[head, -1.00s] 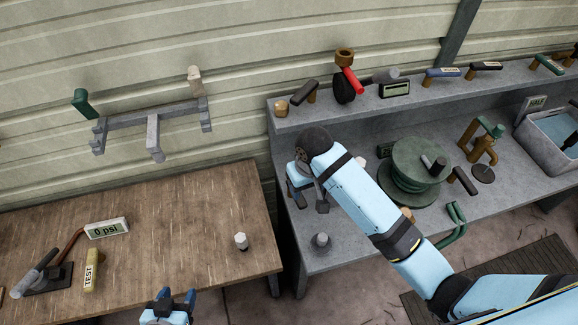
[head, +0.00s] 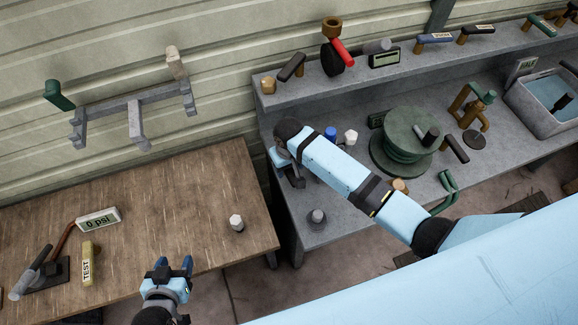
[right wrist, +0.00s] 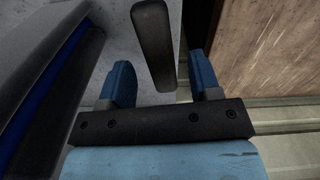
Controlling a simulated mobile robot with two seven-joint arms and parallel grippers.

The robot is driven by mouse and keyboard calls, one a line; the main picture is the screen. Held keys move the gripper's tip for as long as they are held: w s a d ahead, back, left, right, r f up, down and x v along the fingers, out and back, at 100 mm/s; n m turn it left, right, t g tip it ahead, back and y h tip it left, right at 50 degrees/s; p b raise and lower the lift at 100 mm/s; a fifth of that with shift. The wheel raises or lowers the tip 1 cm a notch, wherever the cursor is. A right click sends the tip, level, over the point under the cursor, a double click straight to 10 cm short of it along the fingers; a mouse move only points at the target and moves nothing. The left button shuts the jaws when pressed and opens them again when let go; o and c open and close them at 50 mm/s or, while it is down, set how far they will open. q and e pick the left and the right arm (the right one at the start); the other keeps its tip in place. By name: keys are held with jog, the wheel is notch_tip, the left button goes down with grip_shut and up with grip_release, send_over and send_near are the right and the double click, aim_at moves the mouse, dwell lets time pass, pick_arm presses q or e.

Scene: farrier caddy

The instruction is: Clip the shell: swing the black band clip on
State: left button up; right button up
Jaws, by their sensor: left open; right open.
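My right gripper (head: 288,170) is at the left end of the grey bench, partly hidden by its own arm in the head view. In the right wrist view its two blue fingers (right wrist: 160,85) are apart. A dark grey rounded bar (right wrist: 153,42) stands between and beyond them; I cannot tell whether it is the black band clip or whether a finger touches it. A green round drum-like body (head: 405,132) with a dark knob stands on the bench; I cannot tell whether it is the shell. My left gripper (head: 175,267) is open and empty by the wooden table's front edge.
The wooden table (head: 165,200) holds a white-topped peg (head: 236,223), a yellow TEST tag (head: 88,263) and a 0 psi gauge (head: 98,219). A grey peg (head: 316,218) stands on the bench front. A water tub (head: 545,105) is at right. A shelf with several handles runs behind.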

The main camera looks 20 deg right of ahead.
jog(key=shift+w+f, duration=0.1)
jog(key=shift+f, duration=0.75)
grip_shut()
pick_arm(q)
jog(key=shift+f, duration=0.1)
pick_arm(e)
jog(key=shift+w, duration=0.1)
